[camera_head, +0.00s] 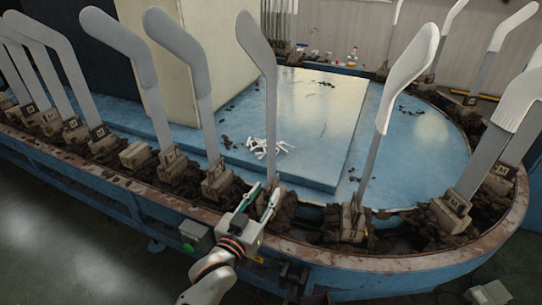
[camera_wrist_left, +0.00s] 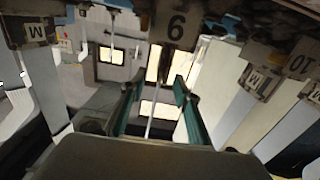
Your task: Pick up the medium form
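Tall grey foot-shaped forms stand upright in blocks around an oval track. The bare form (camera_head: 258,55) at the middle front is directly before my left gripper (camera_head: 268,204). In the left wrist view my left gripper (camera_wrist_left: 156,100) is open, with its two green fingers apart. Neighbouring blocks show an M, such as one at the left (camera_wrist_left: 38,31). My right gripper is not in view.
Other bare forms (camera_head: 178,45) stand close by on the left. Forms with white socks on top (camera_head: 408,62) stand on the right. The track rim (camera_head: 420,264) runs below the gripper. A blue platform (camera_head: 315,125) with white scraps (camera_head: 268,146) lies inside the track.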

